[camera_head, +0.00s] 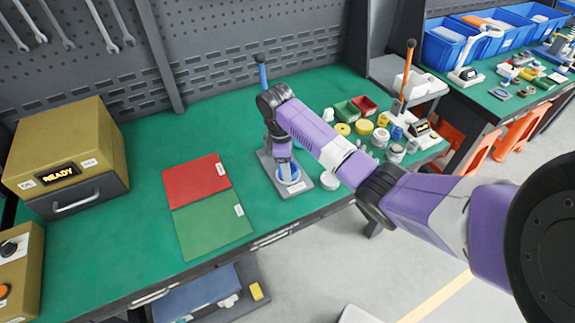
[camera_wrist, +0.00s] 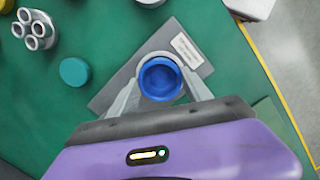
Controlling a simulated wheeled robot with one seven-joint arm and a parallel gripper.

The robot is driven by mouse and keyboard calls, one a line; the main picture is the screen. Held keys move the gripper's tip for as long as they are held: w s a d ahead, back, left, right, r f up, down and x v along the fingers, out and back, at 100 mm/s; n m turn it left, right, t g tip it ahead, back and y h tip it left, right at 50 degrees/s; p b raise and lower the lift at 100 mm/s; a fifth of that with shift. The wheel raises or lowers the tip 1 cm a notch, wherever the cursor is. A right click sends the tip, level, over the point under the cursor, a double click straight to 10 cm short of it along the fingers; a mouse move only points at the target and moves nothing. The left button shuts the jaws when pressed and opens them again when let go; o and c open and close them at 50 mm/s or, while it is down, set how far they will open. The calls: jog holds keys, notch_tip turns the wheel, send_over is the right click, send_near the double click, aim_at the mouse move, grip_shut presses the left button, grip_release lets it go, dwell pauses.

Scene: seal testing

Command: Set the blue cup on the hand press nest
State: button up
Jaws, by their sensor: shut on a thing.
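The blue cup (camera_wrist: 160,79) is between the two fingers of my gripper (camera_wrist: 160,68) in the wrist view, and the gripper is shut on it. The hand press has a grey base plate (camera_head: 303,185) with a white label and an upright lever with a blue handle (camera_head: 262,73). The cup is over this plate, which also shows in the wrist view (camera_wrist: 197,60). The nest is hidden beneath the cup; I cannot tell whether they touch.
A red and green mat (camera_head: 213,209) lies left of the press. A tan box reading READY (camera_head: 72,160) stands further left. Several small jars and parts, a red bin (camera_head: 363,105) and a second press with an orange handle (camera_head: 409,55) stand to the right. A teal disc (camera_wrist: 75,71) lies near the plate.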

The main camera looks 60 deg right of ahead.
jog(key=shift+f, duration=0.4)
dwell(1.4)
jog(key=o, duration=1.6)
jog(key=shift+c, duration=0.2)
jog(key=shift+p, duration=0.3)
notch_tip(320, 180, up, 7)
jog(key=p, duration=0.6)
jog(key=shift+f, duration=0.1)
notch_tip(320, 180, up, 2)
jog(key=shift+r, duration=0.1)
